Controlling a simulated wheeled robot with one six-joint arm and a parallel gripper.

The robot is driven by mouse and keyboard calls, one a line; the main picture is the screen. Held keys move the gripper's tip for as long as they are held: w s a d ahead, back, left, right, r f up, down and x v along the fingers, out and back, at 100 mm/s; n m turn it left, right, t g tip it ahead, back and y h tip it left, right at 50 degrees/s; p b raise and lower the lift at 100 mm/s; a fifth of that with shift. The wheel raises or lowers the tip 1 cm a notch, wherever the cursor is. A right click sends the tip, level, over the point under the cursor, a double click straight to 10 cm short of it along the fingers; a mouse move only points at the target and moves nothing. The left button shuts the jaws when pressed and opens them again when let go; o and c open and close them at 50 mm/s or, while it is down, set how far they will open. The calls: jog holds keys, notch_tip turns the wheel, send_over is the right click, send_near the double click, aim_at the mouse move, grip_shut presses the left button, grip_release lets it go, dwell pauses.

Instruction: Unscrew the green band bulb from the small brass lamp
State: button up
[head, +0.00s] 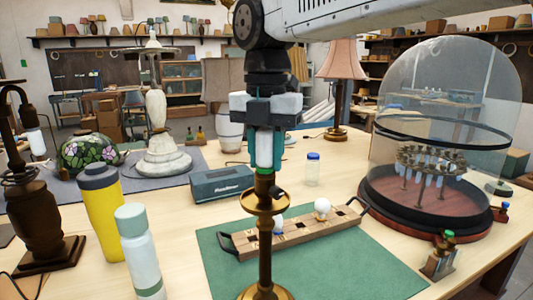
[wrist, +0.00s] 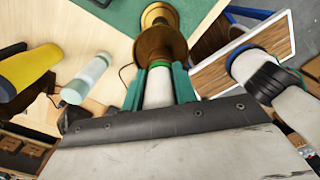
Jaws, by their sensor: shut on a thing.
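The small brass lamp (head: 265,240) stands upright on the green mat (head: 215,240) in the middle of the table. The green band bulb (head: 264,150) is a white cylinder at the top of the lamp. Its green band (head: 264,171) shows just above the brass socket. My gripper (head: 264,158) points down over the lamp, with its teal fingers on both sides of the bulb, shut on it. In the wrist view the bulb (wrist: 158,86) is between the two fingers, with its green band against the brass. Whether its base is still in the socket is hidden.
A wooden tray (head: 300,232) with round white bulbs lies right beside the lamp. A glass dome (head: 440,130) stands at the right. A pale bottle (head: 138,255) and a yellow tumbler (head: 100,200) stand at the left. A blue-grey box (head: 222,184) is behind.

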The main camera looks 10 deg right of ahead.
dwell(0.3)
jog(key=n, duration=0.8)
jog(key=shift+a+r, duration=0.1)
jog(key=o, duration=1)
